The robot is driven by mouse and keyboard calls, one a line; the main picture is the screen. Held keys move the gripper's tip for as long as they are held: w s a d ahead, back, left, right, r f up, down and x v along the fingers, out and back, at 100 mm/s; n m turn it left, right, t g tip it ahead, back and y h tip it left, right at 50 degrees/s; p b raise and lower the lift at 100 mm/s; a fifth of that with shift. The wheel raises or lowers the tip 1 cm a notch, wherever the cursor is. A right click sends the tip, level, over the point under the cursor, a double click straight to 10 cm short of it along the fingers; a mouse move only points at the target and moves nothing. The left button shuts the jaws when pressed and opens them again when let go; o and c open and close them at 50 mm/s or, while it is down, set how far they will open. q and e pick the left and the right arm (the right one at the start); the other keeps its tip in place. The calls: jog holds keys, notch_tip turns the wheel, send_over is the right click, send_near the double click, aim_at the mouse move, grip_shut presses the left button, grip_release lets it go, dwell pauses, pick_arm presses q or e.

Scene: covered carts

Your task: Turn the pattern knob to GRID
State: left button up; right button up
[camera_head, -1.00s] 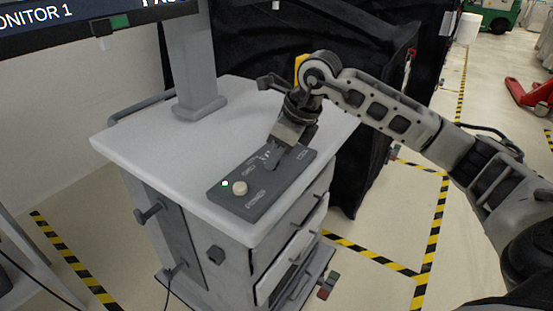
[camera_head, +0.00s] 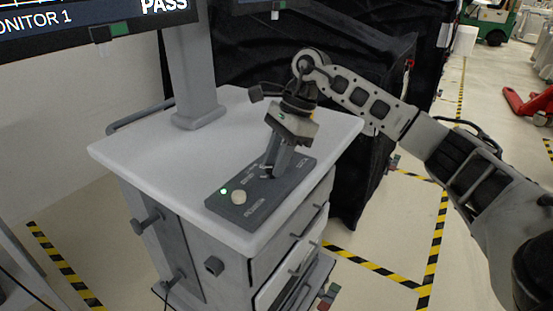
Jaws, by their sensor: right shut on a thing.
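A dark grey control box (camera_head: 268,205) lies on the light grey top of the cart. It carries a pale round button (camera_head: 238,197) and a lit green lamp (camera_head: 223,191) at its left end. My right gripper (camera_head: 271,170) points down at the middle of the box, its fingers shut on the pattern knob, which they mostly hide. Small white labels surround the knob, too small to read surely, so I cannot tell which one it points to. My left gripper is not in view.
A monitor (camera_head: 85,22) showing PASS stands on a grey post (camera_head: 192,75) behind the box. The cart top (camera_head: 150,150) is otherwise clear. A black covered cart (camera_head: 370,110) stands close behind on the right. Yellow-black tape marks the floor.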

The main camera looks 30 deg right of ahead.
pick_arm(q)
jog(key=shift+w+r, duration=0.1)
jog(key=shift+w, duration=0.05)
pick_arm(e)
jog(key=shift+w+n, duration=0.1)
jog(key=shift+n, duration=0.4)
jog(key=shift+r, duration=0.1)
jog(key=o, duration=1)
pick_arm(q)
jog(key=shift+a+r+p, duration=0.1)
jog(key=shift+p, duration=0.55)
pick_arm(e)
jog(key=v, duration=1.5)
jog(key=shift+w+d+r, duration=0.1)
jog(key=shift+w+r, duration=0.15)
jog(key=shift+r, duration=0.15)
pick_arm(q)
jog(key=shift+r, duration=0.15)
